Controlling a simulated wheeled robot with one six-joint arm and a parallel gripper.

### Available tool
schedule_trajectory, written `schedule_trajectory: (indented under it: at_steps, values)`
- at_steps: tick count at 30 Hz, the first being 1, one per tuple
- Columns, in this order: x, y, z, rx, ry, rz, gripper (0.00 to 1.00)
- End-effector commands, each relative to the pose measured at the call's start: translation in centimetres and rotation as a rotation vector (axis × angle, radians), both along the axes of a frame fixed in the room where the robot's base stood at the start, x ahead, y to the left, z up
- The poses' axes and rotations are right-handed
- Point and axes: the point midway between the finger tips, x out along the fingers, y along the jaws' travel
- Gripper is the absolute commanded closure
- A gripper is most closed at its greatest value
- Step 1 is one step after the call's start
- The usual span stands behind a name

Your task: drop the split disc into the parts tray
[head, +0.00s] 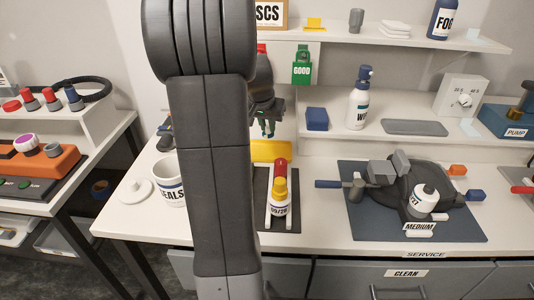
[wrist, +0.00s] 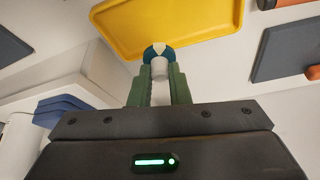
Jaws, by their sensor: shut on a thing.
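My gripper (wrist: 160,85) has green fingers and is shut on a small piece. The piece is the split disc (wrist: 153,51), with blue and cream parts showing at the fingertips and a pale stub between the fingers. The yellow parts tray (wrist: 190,22) lies beyond the fingertips in the wrist view, with the disc overlapping its near edge. In the head view, my gripper (head: 267,127) hangs over or just behind the yellow tray (head: 270,151), whose left part is hidden by my arm. The disc is too small to make out there.
A SEALS mug (head: 170,185) and a white lid (head: 135,191) stand left of my arm. A dark mat (head: 360,222) with a MEDIUM device is at right. A shelf (head: 330,155) runs behind.

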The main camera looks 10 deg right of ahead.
Motion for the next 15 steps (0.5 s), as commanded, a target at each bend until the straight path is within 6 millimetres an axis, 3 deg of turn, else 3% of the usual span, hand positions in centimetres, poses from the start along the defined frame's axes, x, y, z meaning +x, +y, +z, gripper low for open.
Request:
schedule_trajectory:
  at_steps: [1, 5, 15]
  values:
    - [0.00, 0.00, 0.02, 0.000, 0.000, 0.000, 0.82]
    - [0.00, 0.00, 0.02, 0.000, 0.000, 0.000, 0.58]
    - [-0.07, 0.07, 0.37, 0.000, -0.001, 0.000, 0.58]
